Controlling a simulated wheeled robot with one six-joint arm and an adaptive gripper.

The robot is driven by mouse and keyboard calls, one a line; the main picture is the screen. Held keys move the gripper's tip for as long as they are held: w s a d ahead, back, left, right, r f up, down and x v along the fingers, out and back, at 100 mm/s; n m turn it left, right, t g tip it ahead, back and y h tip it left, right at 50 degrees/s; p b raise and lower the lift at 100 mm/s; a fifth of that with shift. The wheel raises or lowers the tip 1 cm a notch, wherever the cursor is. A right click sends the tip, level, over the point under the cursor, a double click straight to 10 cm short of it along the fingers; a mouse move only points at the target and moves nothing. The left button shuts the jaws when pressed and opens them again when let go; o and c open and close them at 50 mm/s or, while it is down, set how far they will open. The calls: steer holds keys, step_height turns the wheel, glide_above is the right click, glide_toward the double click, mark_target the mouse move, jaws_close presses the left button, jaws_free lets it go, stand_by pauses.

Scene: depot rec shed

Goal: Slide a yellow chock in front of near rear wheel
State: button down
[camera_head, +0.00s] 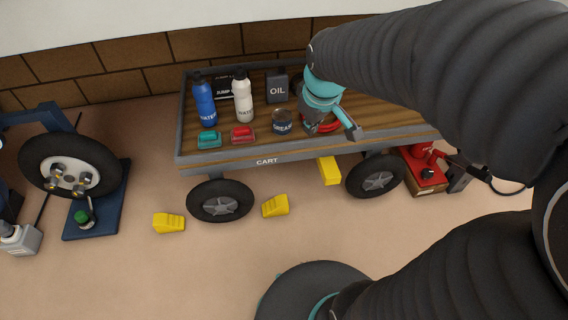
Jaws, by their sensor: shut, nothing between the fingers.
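Three yellow chocks are in view. One chock (169,223) lies on the floor left of the cart's near left wheel (220,202). A second chock (276,206) lies right of that wheel, apart from it. A third chock (329,171) shows just below the cart's front edge, left of the near right wheel (376,176); its lower contact is hard to tell. I cannot tell which wheel is the rear one. My gripper (353,131) is shut and empty, seen over the cart's (222,158) deck and partly hidden by my wrist.
The deck carries a blue bottle (204,101), white bottle (243,97), oil can (277,86) and grease tin (282,122). A spare wheel (70,168) stands at left near a blue plate (97,216). A red box (424,172) sits at right.

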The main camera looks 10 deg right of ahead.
steer(key=w+f+n+g, duration=0.1)
steer(key=w+f+n, duration=0.2)
steer(key=w+f, duration=0.45)
steer(key=n+g+b, duration=0.3)
steer(key=n, duration=0.6)
glide_above(291, 208)
step_height(291, 208, down, 32)
step_height(291, 208, down, 20)
steer(key=shift+w+f+b, duration=0.1)
steer(key=shift+b, duration=0.5)
